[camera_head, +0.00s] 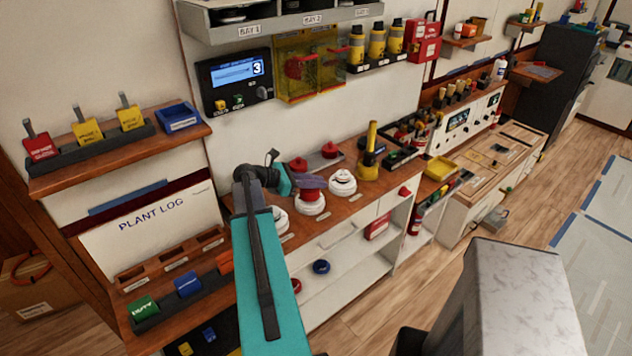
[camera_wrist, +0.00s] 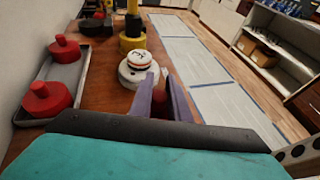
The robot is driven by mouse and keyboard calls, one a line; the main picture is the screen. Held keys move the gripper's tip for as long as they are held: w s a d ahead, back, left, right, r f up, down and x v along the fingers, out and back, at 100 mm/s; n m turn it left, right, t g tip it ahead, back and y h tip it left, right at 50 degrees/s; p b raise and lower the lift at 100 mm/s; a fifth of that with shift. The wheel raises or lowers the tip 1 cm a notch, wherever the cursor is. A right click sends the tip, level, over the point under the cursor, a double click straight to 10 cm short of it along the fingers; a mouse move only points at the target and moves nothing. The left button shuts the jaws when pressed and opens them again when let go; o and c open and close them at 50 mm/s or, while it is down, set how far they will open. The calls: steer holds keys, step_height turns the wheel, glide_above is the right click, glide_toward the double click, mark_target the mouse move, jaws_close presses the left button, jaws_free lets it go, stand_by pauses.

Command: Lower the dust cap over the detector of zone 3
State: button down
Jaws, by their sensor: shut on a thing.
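My gripper (camera_head: 314,182) has purple fingers and is shut on a red dust cap (camera_head: 307,195), which sits right over the middle white detector (camera_head: 311,208). I cannot tell whether the cap touches it. In the wrist view the fingers (camera_wrist: 164,98) hide most of the held cap (camera_wrist: 160,104). Another white detector (camera_head: 343,183) stands uncovered to the right; it also shows ahead of the fingers in the wrist view (camera_wrist: 138,68). A third white detector (camera_head: 279,222) is partly hidden by my arm at left. The zone labels are too small to read.
Two more red caps (camera_head: 329,150) (camera_wrist: 63,48) rest on a grey tray (camera_wrist: 72,75) by the wall. A yellow upright tool (camera_head: 370,155) stands right of the detectors. A wall panel (camera_head: 236,80) displays 3. Open shelves (camera_head: 345,255) lie below the bench.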

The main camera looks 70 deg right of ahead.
steer(key=shift+f, duration=0.45)
steer(key=c, duration=1.6)
jaws_free()
steer(key=shift+r, duration=0.1)
steer(key=shift+r+b, duration=1)
steer(key=shift+r, duration=0.45)
steer(key=s+a, duration=0.1)
steer(key=a, duration=0.3)
steer(key=s+a+r+b, duration=0.1)
steer(key=s+a, duration=0.1)
steer(key=a, duration=0.2)
steer(key=s+a+r, duration=0.1)
steer(key=a, duration=0.3)
steer(key=shift+s+a+b, duration=0.2)
steer(key=shift+a+b, duration=0.1)
steer(key=shift+a, duration=0.1)
steer(key=p, duration=0.4)
steer(key=shift+s+a+p, duration=0.15)
steer(key=shift+a+p, duration=0.25)
steer(key=a+p, duration=0.1)
steer(key=p, duration=0.3)
steer(key=shift+s+p, duration=0.2)
steer(key=shift+p, duration=0.2)
